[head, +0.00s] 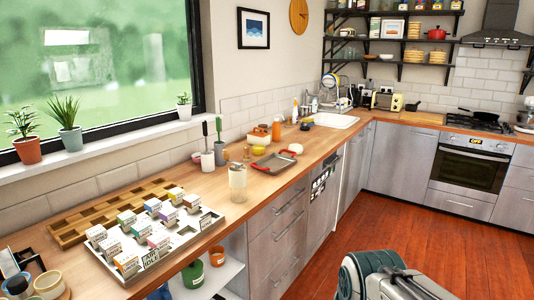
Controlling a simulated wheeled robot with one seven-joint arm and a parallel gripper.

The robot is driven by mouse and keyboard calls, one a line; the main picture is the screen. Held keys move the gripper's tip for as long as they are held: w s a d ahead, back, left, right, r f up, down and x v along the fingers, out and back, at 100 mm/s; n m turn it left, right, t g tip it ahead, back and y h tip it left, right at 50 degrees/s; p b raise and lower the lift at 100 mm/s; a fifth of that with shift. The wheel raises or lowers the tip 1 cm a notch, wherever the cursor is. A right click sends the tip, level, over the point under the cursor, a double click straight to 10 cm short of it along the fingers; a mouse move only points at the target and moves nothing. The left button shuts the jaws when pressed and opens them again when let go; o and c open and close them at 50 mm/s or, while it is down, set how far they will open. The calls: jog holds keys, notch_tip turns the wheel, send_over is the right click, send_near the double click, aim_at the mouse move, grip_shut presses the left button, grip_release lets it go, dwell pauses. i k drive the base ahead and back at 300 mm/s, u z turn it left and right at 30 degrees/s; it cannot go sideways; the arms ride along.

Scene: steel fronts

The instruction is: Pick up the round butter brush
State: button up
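I cannot single out the round butter brush with certainty. Two upright handled tools stand on the wooden counter (240,190) near the wall. One is a dark slim tool (205,129) in a pale cup (207,160). The other is a green-topped tool (219,126) in a grey cup (220,154). They are too small to tell whether either is a round brush. Parts of my arm show at the bottom right, over the floor and apart from the counter. My gripper is not in view.
A clear jar (237,182) stands in front of the cups, and a baking tray (274,162) lies to their right. A white tray of small boxes (186,248) and a wooden compartment tray (70,233) fill the near counter. The red wooden floor (460,255) is open.

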aim_at(246, 158)
jog(key=z, duration=0.7)
jog(key=i, duration=1.45)
jog(key=z, duration=0.3)
jog(key=i, duration=1.4)
jog(key=u, duration=1.4)
jog(key=i, duration=0.95)
jog(key=u, duration=0.95)
